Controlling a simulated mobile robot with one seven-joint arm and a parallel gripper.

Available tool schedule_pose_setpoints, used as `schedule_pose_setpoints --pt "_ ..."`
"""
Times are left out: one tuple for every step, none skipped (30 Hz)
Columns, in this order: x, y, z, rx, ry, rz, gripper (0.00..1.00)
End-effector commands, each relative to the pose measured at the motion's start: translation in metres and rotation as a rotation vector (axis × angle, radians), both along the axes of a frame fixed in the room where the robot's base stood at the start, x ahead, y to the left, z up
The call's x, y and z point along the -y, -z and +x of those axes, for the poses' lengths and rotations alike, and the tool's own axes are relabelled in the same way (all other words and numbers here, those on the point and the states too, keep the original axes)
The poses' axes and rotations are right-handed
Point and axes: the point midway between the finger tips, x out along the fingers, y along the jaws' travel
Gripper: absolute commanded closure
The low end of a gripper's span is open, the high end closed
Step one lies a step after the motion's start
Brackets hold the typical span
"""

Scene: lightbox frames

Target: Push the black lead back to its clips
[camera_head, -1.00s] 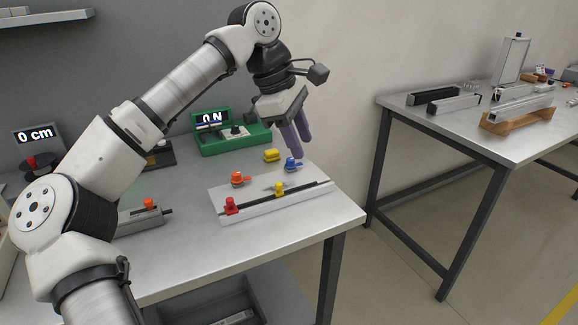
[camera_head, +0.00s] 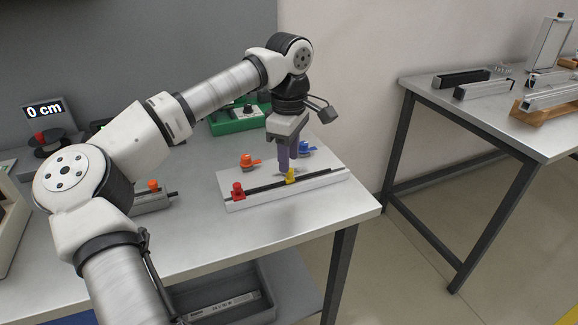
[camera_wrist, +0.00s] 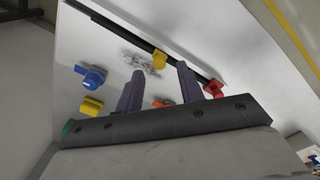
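A white board (camera_head: 320,186) lies on the bench with a long thin black strip (camera_head: 262,188), likely the lead, along it. A red clip (camera_head: 237,191) sits at the strip's left end. A yellow clip (camera_head: 290,176) sits near its middle. In the wrist view the black strip (camera_wrist: 120,28) passes the yellow clip (camera_wrist: 159,59) and runs to the red clip (camera_wrist: 213,89). My gripper (camera_head: 284,170) points down just above the yellow clip. In the wrist view its dark fingers (camera_wrist: 160,68) are apart, with the yellow clip appearing between and beyond the tips. Contact cannot be told.
An orange plug (camera_head: 248,160) and a blue plug (camera_head: 306,148) stand behind the strip. A second yellow plug (camera_wrist: 91,107) shows in the wrist view. A green instrument (camera_head: 235,122) stands behind.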

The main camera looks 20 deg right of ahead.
Motion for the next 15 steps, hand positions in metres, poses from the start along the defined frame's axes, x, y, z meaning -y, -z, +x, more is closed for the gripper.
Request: schedule_pose_setpoints --pt "0.0 0.009 -0.001 -0.003 0.001 0.0 0.62" --pt "0.0 0.014 -0.001 -0.004 0.001 0.001 0.62" --pt "0.0 0.018 0.0 -0.003 0.001 0.0 0.62" --pt "0.0 0.022 0.0 -0.001 0.001 0.0 0.62" --pt "0.0 0.025 0.0 -0.001 0.0 -0.001 0.62" --pt "0.0 0.028 0.0 -0.001 0.0 0.0 0.62" --pt "0.0 0.03 0.0 -0.001 0.0 0.0 0.62" --pt "0.0 0.032 0.0 -0.002 0.001 -0.001 0.62" --pt "0.0 0.034 0.0 -0.001 0.001 0.0 0.62" --pt "0.0 0.035 0.0 -0.001 0.001 0.0 0.62" --pt "0.0 0.035 0.0 -0.001 0.001 0.0 0.62" --pt "0.0 0.036 0.0 -0.001 0.001 -0.001 0.62" --pt "0.0 0.036 0.0 -0.001 0.001 -0.001 0.62" --pt "0.0 0.036 0.0 -0.001 0.001 -0.001 0.62" --pt "0.0 0.036 0.0 -0.001 0.0 -0.001 0.62"
